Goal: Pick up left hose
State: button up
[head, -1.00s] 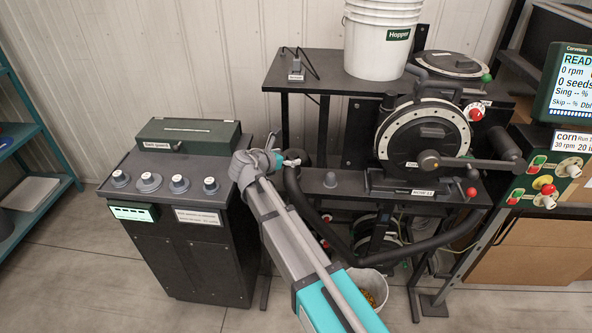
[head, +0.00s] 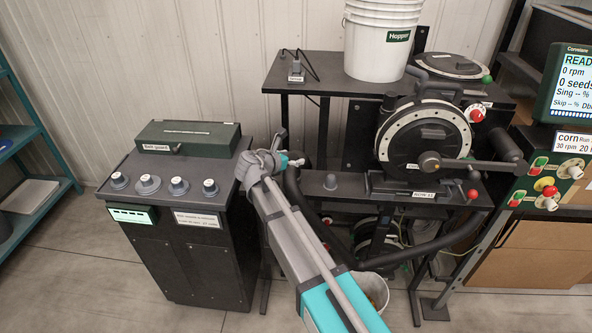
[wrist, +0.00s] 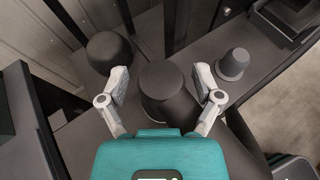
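A thick black hose (head: 316,230) runs down from beside my gripper (head: 289,153) at the left of the stand, then bends right below the seed meter. In the wrist view, my gripper (wrist: 162,75) is open. Its two fingers are on either side of a dark round cylinder (wrist: 168,92), which looks like the upper end of the hose. The right finger is close to the cylinder; I cannot tell if it touches. There is a gap at the left finger. In the head view my wrist and fingers partly hide the hose's upper end.
A dark rounded object (wrist: 108,51) is beyond the left finger. A dark cabinet (head: 190,245) with several grey knobs stands left. The seed meter (head: 425,140) is right.

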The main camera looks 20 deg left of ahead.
grip_shut()
jog(key=shift+r, duration=0.15)
notch_tip(320, 180, up, 2)
jog(key=shift+r+p, duration=0.1)
jog(key=shift+p, duration=1.1)
jog(key=s+r+p, duration=0.1)
jog(key=r+p, duration=0.1)
jog(key=s+r+p, duration=0.3)
jog(key=r+p, duration=0.1)
jog(key=shift+s+d+r+p, duration=0.3)
jog(key=shift+s+r+p, duration=0.05)
jog(key=shift+p, duration=0.05)
jog(key=s+r+p, duration=0.3)
jog(key=s, duration=0.6)
jog(key=shift+d+r+p, duration=0.4)
jog(key=shift+d, duration=0.05)
jog(key=shift+s, duration=0.1)
jog(key=shift+r, duration=0.2)
jog(key=shift+r+p, duration=2.8)
jog(key=shift+p, duration=0.2)
